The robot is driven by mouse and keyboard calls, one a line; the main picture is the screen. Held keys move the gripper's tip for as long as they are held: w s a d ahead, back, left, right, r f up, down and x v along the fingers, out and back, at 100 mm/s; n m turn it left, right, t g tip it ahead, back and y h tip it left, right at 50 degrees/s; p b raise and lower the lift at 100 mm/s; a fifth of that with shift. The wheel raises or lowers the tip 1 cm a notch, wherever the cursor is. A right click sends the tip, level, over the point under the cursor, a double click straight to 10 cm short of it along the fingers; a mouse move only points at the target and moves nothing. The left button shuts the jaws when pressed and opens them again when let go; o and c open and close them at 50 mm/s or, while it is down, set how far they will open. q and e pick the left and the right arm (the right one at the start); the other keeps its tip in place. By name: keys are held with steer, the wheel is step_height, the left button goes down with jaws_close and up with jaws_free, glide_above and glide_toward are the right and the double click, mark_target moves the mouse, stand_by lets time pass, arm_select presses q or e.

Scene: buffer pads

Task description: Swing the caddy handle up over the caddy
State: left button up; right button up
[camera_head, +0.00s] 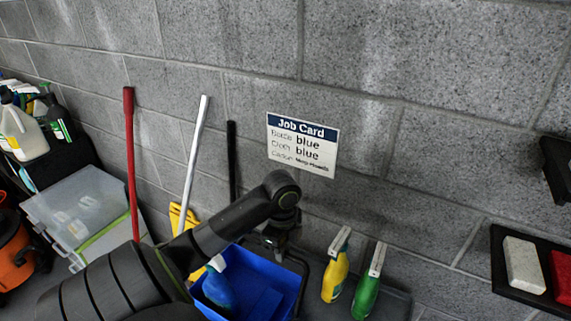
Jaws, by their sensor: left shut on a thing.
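The blue caddy (262,299) stands below the wall at the lower middle, partly hidden by my left arm. A blue bottle (218,288) with a white top is in its left part. The thin dark caddy handle (306,268) shows at the caddy's back and right side. My left gripper (276,246) reaches over the caddy's back edge and is shut on the handle; the fingertips are small and dark, so the exact grip point is hard to see. My right gripper is out of view.
A yellow spray bottle (336,277) and a green one (367,293) are right of the caddy. Red (130,160), white (194,160) and black poles lean on the block wall behind. A job card (302,145) hangs above. A dark shelf with pads (524,265) is at right.

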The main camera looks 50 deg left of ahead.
arm_select(q)
steer(key=s+d+r, duration=0.1)
steer(key=s+d, duration=0.1)
steer(key=s, duration=0.4)
steer(key=shift+s, duration=0.2)
stand_by(0.8)
steer(key=o, duration=0.6)
steer(key=shift+s, duration=0.1)
steer(key=shift+r, duration=0.15)
step_height(320, 180, up, 7)
stand_by(0.4)
